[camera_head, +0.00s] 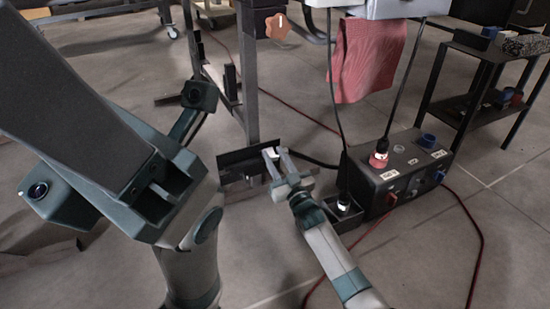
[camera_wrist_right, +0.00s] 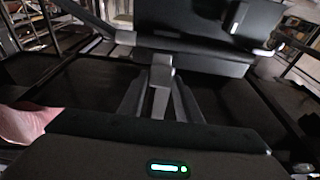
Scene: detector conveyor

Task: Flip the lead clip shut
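My right gripper (camera_head: 276,155) reaches forward to a dark upright plate with a ledge (camera_head: 237,160) at the foot of the frame post. Its two pale fingers stand apart in the head view. In the right wrist view, a light grey block (camera_wrist_right: 161,76) shows between or just beyond the fingers; I cannot tell whether they touch it. A small pale piece (camera_wrist_right: 239,17) shows on the dark plate there. I cannot tell which of these is the lead clip. My left arm fills the left of the head view; its fingertips cannot be made out.
A pink cloth (camera_head: 368,60) hangs above. A dark shelf (camera_head: 485,75) stands at the right. Red cable crosses the floor.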

